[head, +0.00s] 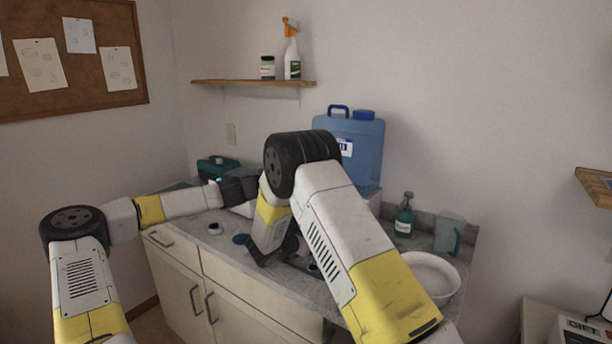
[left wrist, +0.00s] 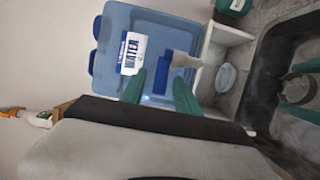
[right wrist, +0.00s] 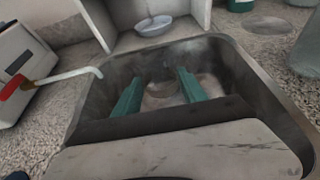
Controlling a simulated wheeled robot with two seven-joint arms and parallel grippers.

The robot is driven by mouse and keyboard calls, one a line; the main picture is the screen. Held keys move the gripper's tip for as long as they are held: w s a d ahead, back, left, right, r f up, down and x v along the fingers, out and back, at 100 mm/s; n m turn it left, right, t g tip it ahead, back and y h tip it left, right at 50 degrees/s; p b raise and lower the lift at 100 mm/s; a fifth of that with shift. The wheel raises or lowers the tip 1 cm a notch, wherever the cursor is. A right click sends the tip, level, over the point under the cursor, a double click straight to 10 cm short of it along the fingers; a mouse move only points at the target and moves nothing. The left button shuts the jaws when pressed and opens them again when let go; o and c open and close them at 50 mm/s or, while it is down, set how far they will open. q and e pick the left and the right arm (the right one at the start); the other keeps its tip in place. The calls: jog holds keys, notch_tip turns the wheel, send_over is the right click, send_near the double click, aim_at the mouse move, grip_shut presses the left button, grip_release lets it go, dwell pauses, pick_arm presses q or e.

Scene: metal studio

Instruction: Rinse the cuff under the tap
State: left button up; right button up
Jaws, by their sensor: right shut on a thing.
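The blue water container (head: 352,140) stands at the back of the counter. In the left wrist view it (left wrist: 135,20) carries a WATER label and a tap (left wrist: 184,60) with a blue part. My left gripper (left wrist: 158,92) is open, its green fingers on either side of the tap's blue part with gaps showing. My right gripper (right wrist: 160,88) is down in the grey basin, shut on the cuff (right wrist: 160,98), a dull grey piece between its fingers. The cuff also shows ring-like in the left wrist view (left wrist: 296,91). In the head view my right arm hides the basin and cuff.
A small pale dish (right wrist: 153,25) sits in a white stand behind the basin (right wrist: 258,85). A green pump bottle (head: 404,218), a clear jug (head: 448,234) and a white bowl (head: 432,275) stand to the right. A red-handled tool with a white bent end (right wrist: 60,77) is left of the basin.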

pick_arm(q)
jog(key=shift+w+d, duration=0.2)
jog(key=shift+d, duration=0.15)
grip_shut()
jog(key=shift+w+d+m+g+h, duration=0.15)
jog(key=shift+w+m+g+h, duration=0.25)
jog(key=shift+m+g, duration=0.65)
jog(key=shift+w+d+m+g+h, duration=0.1)
jog(key=shift+w+m+g+h, duration=0.15)
jog(key=shift+m+g+h, duration=0.85)
jog(key=shift+w+d+m+g, duration=0.15)
jog(key=shift+w+m+g, duration=0.25)
jog(key=shift+g, duration=1.25)
jog(key=shift+s, duration=0.1)
